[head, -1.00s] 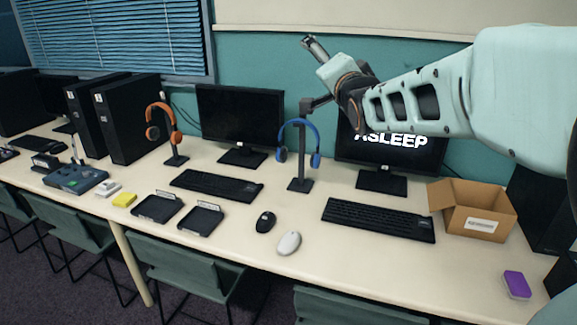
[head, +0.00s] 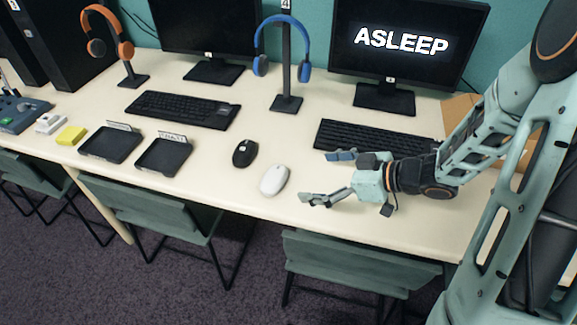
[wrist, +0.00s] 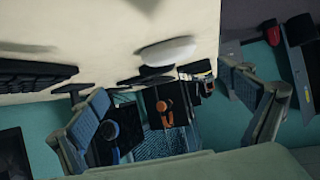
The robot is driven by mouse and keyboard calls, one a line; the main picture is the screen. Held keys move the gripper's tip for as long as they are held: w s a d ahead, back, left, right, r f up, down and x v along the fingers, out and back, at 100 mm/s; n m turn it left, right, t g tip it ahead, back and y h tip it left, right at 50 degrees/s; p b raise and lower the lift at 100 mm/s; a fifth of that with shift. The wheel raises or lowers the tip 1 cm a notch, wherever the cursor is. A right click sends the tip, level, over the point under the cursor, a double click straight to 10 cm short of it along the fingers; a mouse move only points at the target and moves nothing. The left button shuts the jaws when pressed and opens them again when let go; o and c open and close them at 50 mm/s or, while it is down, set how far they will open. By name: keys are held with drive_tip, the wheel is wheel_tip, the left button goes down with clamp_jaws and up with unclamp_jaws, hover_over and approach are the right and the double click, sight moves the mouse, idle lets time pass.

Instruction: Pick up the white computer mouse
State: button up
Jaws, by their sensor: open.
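The white computer mouse (head: 274,179) lies on the cream table near its front edge. It also shows in the wrist view (wrist: 168,51), above the middle of the picture, between the directions of the two fingers. My gripper (head: 317,178) is open and empty, low over the table to the right of the white mouse, with its fingertips pointing left toward it. The fingers are apart from the mouse. In the wrist view my gripper (wrist: 163,86) shows a finger on each side, with a wide gap between them.
A black mouse (head: 245,152) lies just behind and left of the white one. A black keyboard (head: 365,142) is behind my gripper. Two black trays (head: 163,156) (head: 110,145) stand to the left. A cardboard box (head: 459,108) is partly hidden behind my arm. Green chairs (head: 345,262) stand along the front.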

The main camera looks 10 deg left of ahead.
sight(282, 178)
drive_tip(key=shift+s+a+f+g, duration=0.15)
drive_tip(key=shift+s+f+g, duration=0.15)
drive_tip(key=shift+s+f, duration=0.1)
drive_tip(key=b+x, duration=0.1)
drive_tip(key=x, duration=0.3)
drive_tip(key=shift+s+a+b, duration=0.15)
drive_tip(key=shift+a+b, duration=0.2)
drive_tip(key=shift+r+b+x, duration=0.15)
drive_tip(key=shift+b+x, duration=0.4)
drive_tip(key=shift+x, duration=0.95)
drive_tip(key=shift+r+b+x, duration=0.15)
drive_tip(key=shift+b+x, duration=0.35)
drive_tip(key=shift+x, duration=1)
drive_tip(key=shift+a, duration=0.1)
drive_tip(key=shift+c, duration=0.5)
drive_tip(key=c, duration=1.2)
